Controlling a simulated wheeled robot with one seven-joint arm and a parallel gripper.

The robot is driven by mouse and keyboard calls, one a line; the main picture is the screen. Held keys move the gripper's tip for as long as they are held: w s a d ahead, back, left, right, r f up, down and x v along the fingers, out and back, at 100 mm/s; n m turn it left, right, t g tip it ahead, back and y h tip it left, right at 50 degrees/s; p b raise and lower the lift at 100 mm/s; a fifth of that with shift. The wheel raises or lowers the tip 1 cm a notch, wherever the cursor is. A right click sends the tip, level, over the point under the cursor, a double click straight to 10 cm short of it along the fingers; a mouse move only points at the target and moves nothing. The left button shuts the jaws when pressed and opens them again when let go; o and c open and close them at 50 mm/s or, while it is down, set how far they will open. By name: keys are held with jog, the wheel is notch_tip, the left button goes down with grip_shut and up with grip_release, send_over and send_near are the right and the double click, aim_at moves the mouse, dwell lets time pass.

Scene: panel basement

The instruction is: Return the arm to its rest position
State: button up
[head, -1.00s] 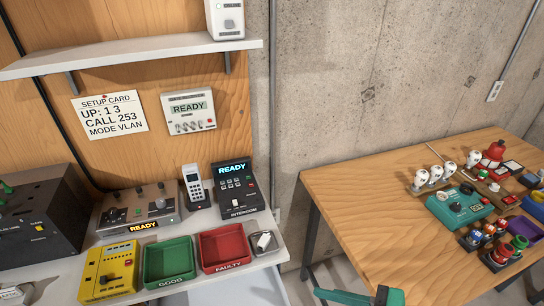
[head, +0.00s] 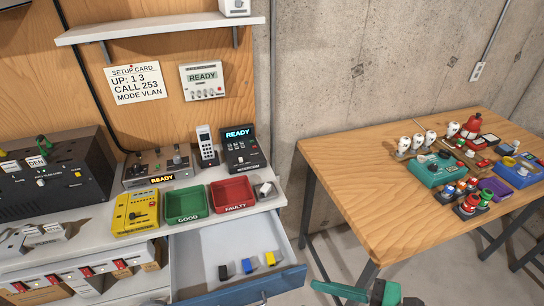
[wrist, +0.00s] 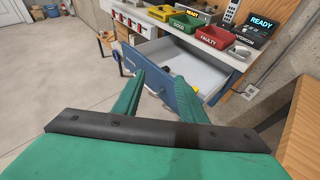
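My gripper (wrist: 150,84) shows in the wrist view with two teal fingers apart and nothing between them. It is open and empty, over the floor in front of the open drawer. In the head view only teal parts of my gripper and arm (head: 342,291) show at the bottom edge, right of the drawer. The drawer (head: 205,248) has a blue front and stands pulled out below the bench. It holds small black, blue and yellow pieces. The fingers look clear of the drawer front (wrist: 187,98), though the exact gap is hard to tell.
A wooden table (head: 345,190) with a teal device (head: 437,170) and several coloured parts stands at the right. The bench carries a green bin (head: 186,205), a red bin (head: 232,194) and an intercom (head: 243,150). Bare floor (wrist: 45,90) lies left in the wrist view.

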jog(key=s+a+f+n+t+h, duration=0.4)
jog(key=s+a+f+n+h, duration=0.1)
jog(key=n, duration=0.7)
jog(key=s+a+f+n+t+h, duration=0.5)
jog(key=s+f+n+h, duration=0.2)
jog(key=s+f+n, duration=0.2)
notch_tip(320, 180, down, 2)
jog(key=n, duration=0.2)
jog(key=shift+s+f+n, duration=0.25)
jog(key=shift+s+n, duration=0.1)
jog(key=shift+n, duration=0.05)
